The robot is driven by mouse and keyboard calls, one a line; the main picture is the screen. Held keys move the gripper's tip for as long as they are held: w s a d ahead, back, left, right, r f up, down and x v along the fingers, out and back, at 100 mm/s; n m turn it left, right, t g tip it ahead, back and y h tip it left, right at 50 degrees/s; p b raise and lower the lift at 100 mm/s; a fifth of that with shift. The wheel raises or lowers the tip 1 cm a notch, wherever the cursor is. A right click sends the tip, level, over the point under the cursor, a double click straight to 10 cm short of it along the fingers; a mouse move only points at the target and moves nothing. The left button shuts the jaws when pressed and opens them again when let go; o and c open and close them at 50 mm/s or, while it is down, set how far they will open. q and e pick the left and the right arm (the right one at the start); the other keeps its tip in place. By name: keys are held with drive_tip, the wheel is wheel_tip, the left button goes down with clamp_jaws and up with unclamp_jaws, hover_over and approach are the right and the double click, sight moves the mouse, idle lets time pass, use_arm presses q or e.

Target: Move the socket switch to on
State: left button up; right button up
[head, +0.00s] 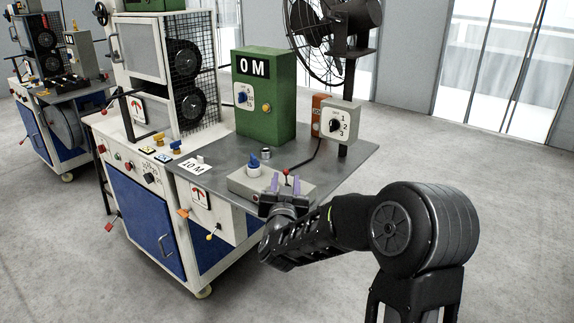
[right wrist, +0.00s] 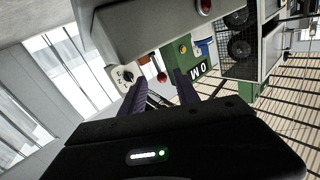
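A grey socket box (head: 305,189) lies on the front of the grey metal table, with a blue plug (head: 254,161) in a white round socket on its top. A small lever with a red tip (head: 286,171) stands toward the right of the box; I take it to be the socket switch, and its on or off position is not readable. My right gripper (head: 286,186) is at the front of the box, its purple fingers apart and empty. In the right wrist view a red tip (right wrist: 162,77) shows between the spread fingers (right wrist: 158,92). My left gripper is out of view.
A green box marked 0M (head: 267,100) stands at the back of the table (head: 215,160). A grey dial box (head: 341,122) is on a post at right, beside an orange box (head: 316,115) with a black cable. A fan (head: 315,35) stands behind; a white machine (head: 130,130) is at left.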

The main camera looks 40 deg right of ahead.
sight(286, 172)
drive_tip(key=shift+s+a+r, duration=0.35)
drive_tip(key=shift+s+r, duration=0.05)
drive_tip(key=shift+w+d+f, duration=0.15)
drive_tip(key=shift+w+d, duration=0.1)
drive_tip(key=shift+w, duration=0.05)
drive_tip(key=x, duration=0.7)
drive_tip(key=shift+w, duration=0.2)
drive_tip(key=shift+c, duration=0.5)
clamp_jaws()
